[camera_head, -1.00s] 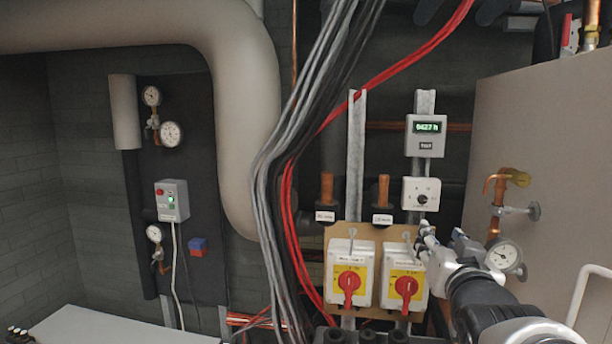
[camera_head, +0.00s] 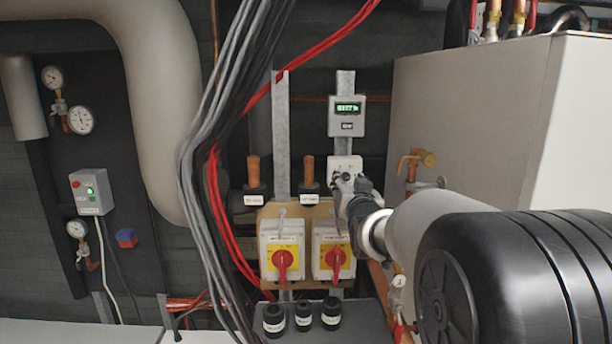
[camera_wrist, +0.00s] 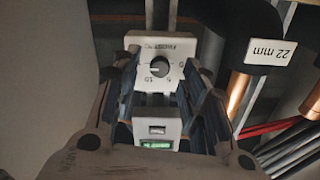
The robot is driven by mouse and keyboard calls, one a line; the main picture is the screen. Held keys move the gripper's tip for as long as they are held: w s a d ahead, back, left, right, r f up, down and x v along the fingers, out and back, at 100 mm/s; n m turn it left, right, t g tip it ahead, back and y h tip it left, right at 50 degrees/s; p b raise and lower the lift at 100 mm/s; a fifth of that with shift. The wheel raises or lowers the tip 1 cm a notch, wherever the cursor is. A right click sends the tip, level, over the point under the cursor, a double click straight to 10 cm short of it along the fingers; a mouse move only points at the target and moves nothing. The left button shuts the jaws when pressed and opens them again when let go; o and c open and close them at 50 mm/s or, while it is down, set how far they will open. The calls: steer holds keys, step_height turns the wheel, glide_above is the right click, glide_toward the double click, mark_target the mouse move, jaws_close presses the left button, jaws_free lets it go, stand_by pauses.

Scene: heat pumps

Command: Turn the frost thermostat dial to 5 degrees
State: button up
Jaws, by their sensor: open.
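The frost thermostat is a small white box (camera_head: 345,164) on a metal rail, right of centre in the head view. In the wrist view it shows upside down, with a FROST °C label, a scale and a round black dial (camera_wrist: 160,66) at its middle. I cannot read the dial's setting surely. My gripper (camera_head: 346,182) overlaps the lower part of the box in the head view. In the wrist view my gripper (camera_wrist: 163,85) is open and empty, with its fingers left and right of the dial. No contact with the dial shows.
A grey display box (camera_head: 346,116) sits above the thermostat. Two red rotary switches (camera_head: 283,260) (camera_head: 335,258) are below it. Copper pipe stubs (camera_head: 308,169) and hanging cables (camera_head: 215,140) are to the left. A large pale cabinet (camera_head: 470,115) stands close on the right.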

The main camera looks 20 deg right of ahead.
steer(key=shift+x, duration=0.95)
jaws_close()
